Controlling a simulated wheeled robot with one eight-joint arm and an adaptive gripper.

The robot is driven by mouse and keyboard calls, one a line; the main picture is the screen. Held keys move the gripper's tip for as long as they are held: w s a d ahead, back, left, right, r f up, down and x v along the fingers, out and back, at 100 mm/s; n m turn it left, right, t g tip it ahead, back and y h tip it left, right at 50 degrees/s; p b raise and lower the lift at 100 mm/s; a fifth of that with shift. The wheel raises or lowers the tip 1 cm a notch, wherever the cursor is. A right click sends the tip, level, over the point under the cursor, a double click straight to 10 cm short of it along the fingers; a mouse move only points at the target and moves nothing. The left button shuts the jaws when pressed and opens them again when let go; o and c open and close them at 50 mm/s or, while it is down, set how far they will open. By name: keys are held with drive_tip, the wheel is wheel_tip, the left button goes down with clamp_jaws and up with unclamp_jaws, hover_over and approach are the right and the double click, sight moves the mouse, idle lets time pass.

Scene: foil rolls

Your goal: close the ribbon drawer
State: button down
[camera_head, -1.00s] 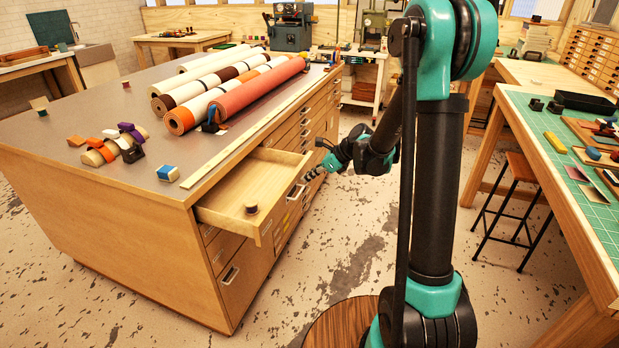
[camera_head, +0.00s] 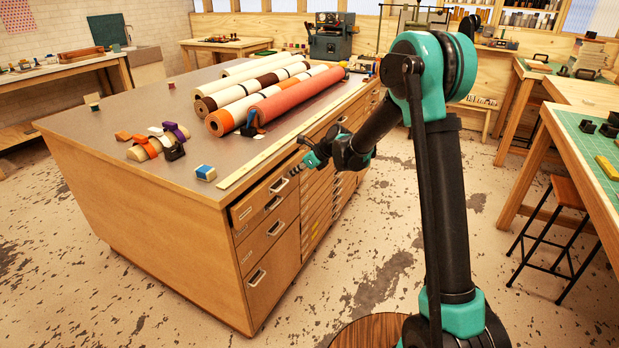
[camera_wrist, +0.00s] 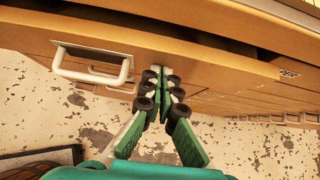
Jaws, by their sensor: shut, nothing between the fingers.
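The ribbon drawer (camera_head: 268,194) is the wooden top drawer at the near corner of the cabinet. Its front looks nearly flush, with a narrow dark gap along its edge; its inside is hidden. In the wrist view the drawer front (camera_wrist: 205,68) stands out slightly from the cabinet, with its white bar handle (camera_wrist: 92,66) to the left of my gripper. My gripper (camera_wrist: 164,74) is shut and empty, its tips at the drawer front, apparently touching it. In the head view my gripper (camera_head: 297,171) is at the front's right end, just right of the handle (camera_head: 280,185).
Foil rolls (camera_head: 275,95) lie on the cabinet top (camera_head: 110,185), with small coloured rolls (camera_head: 153,144) and a blue-and-white block (camera_head: 206,173) near its front. A stool (camera_head: 567,192) and a green-matted table (camera_head: 590,150) stand at right. The floor beside the cabinet is clear.

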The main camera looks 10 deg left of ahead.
sight(288, 167)
drive_tip(key=shift+w+a, duration=0.3)
drive_tip(key=shift+a, duration=0.55)
drive_tip(key=shift+w+a, duration=0.3)
drive_tip(key=shift+a, duration=0.55)
drive_tip(key=shift+r, duration=0.1)
